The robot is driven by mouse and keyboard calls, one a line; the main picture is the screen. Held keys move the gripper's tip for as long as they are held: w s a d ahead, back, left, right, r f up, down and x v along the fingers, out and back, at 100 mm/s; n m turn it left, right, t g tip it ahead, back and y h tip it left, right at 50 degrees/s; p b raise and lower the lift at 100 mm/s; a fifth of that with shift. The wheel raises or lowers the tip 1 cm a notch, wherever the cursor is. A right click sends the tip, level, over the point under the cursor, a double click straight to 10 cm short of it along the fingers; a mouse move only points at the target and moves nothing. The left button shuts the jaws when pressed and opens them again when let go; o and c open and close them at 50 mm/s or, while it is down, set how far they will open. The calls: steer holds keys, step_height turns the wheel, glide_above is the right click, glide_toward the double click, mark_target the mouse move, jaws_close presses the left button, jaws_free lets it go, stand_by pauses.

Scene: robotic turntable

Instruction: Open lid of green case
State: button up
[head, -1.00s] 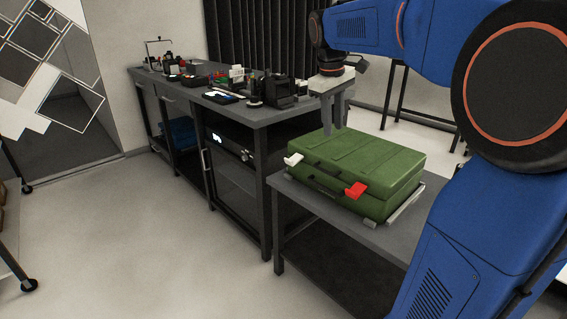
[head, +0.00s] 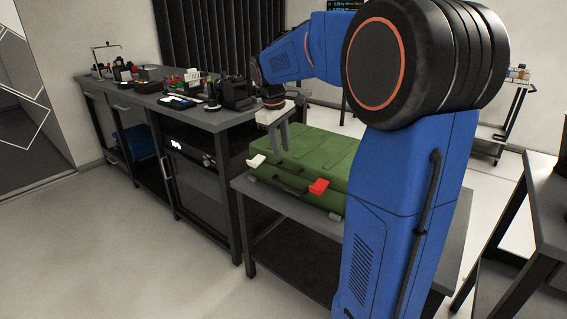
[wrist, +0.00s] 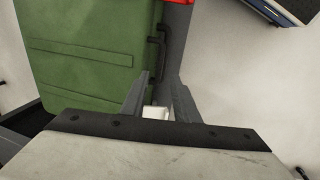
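The green case (head: 318,150) lies flat on a low grey table, and its lid is down. Its front side has a dark handle (wrist: 160,50), a white latch (head: 257,161) at the left and a red latch (head: 318,187) at the right; both latches stick out. My gripper (head: 278,153) points down near the case's left front corner, close to the white latch. In the wrist view my gripper (wrist: 158,88) has its two fingers apart, with the white latch (wrist: 155,112) showing between them. I cannot tell whether the fingers touch it. My arm hides the case's right part.
The low table (head: 285,208) has a bare strip in front of the case. A long workbench (head: 215,118) with several small tools and boxes stands to the left. Another dark table (head: 545,210) is at the right. Open floor (head: 130,240) lies at the front left.

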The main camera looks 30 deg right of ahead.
steer(key=f, duration=0.4)
steer(key=d+f, duration=0.1)
steer(key=f, duration=0.1)
steer(key=shift+w+d+f, duration=0.1)
steer(key=shift+w+f, duration=0.05)
steer(key=shift+f, duration=0.05)
steer(key=shift+c, duration=0.4)
jaws_close()
